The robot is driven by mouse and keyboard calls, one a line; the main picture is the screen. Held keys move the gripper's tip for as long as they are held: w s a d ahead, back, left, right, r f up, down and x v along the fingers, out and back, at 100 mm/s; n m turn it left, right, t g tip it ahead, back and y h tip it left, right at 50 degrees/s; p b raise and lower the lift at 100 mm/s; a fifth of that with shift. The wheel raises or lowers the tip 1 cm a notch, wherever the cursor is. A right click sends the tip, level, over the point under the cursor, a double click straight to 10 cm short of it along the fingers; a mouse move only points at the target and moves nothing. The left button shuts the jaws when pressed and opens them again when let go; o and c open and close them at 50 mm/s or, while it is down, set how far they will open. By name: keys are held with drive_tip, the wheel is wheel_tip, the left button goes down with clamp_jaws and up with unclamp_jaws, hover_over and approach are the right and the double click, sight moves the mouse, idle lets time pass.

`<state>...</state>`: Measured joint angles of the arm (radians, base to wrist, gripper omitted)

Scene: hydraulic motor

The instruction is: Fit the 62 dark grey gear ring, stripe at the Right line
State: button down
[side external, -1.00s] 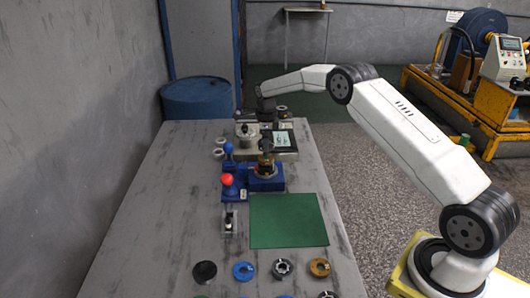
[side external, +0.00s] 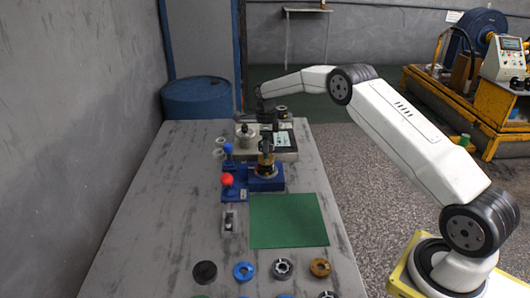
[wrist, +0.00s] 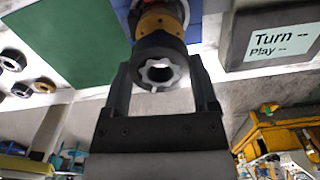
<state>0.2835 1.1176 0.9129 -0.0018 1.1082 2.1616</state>
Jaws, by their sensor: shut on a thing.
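In the wrist view my gripper (wrist: 160,68) is shut on a dark grey ring (wrist: 152,48), one finger on each side. The ring has a pale toothed opening. Behind it in line is the orange-banded motor stack (wrist: 158,20); I cannot tell whether the ring touches it. In the side view my gripper (side external: 267,143) is over the stack (side external: 265,160) in the blue fixture (side external: 268,184). The ring is too small to make out there.
A red-knobbed clamp (side external: 227,180) and a blue-knobbed clamp (side external: 228,149) stand left of the stack. A grey unit with a screen (side external: 283,139) is behind. The green mat (side external: 289,221) is bare. Several rings, including a blue one (side external: 243,271), lie at the front.

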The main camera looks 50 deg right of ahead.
drive_tip(key=shift+f, duration=1.55)
idle(2.1)
unclamp_jaws()
drive_tip(key=shift+f, duration=0.1)
drive_tip(key=shift+r, duration=0.2)
drive_tip(key=shift+r, duration=3.35)
